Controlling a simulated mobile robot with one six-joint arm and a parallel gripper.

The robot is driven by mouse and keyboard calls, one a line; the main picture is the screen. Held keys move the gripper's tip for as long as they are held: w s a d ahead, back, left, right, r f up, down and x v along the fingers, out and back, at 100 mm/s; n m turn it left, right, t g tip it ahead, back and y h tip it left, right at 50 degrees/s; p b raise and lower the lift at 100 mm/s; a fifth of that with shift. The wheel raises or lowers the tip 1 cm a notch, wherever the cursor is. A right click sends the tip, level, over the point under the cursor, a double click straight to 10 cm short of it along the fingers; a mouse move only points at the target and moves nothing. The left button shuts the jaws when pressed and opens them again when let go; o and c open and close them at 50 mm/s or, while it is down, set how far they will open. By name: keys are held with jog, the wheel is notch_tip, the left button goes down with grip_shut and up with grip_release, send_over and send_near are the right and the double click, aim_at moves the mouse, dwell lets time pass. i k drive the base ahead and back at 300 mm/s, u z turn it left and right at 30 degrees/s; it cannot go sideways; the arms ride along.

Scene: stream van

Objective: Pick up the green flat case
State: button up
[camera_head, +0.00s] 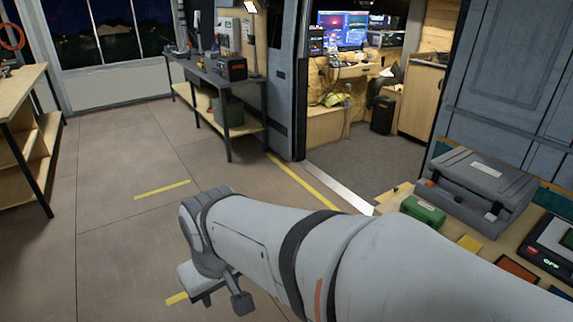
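A large grey case (482,184) stands behind the green case. A yellow pad (470,243), an orange-brown pad (516,268) and a device with a green display (551,265) lie nearer. A black-legged workbench (222,88) stands farther back. Floor at left is clear.

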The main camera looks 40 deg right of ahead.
aim_at(421, 212)
jog(key=u, duration=0.05)
jog(key=i, duration=1.7)
jog(key=z, duration=3.25)
jog(key=i, duration=1)
jog(key=z, duration=0.05)
